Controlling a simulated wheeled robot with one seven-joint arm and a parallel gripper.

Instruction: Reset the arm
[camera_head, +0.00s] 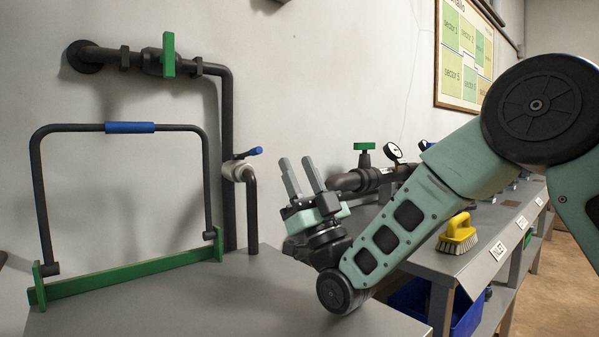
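My gripper (301,176) is in the middle of the head view, with its two grey fingers pointing up and slightly left. The fingers stand apart with nothing between them, so it is open and empty. My arm is folded, coming in from the right edge and bending low over the grey bench (215,300). The gripper is right of the small tap with the blue lever (248,154) and appears apart from it. The lower part of the wrist hides some of the bench behind it.
A dark frame with a blue grip (130,127) rises from a green bar (130,273) at left. A pipe with a green valve handle (168,55) runs along the wall. At right are a gauge (393,151), a yellow brush (458,236) and a blue bin (468,316).

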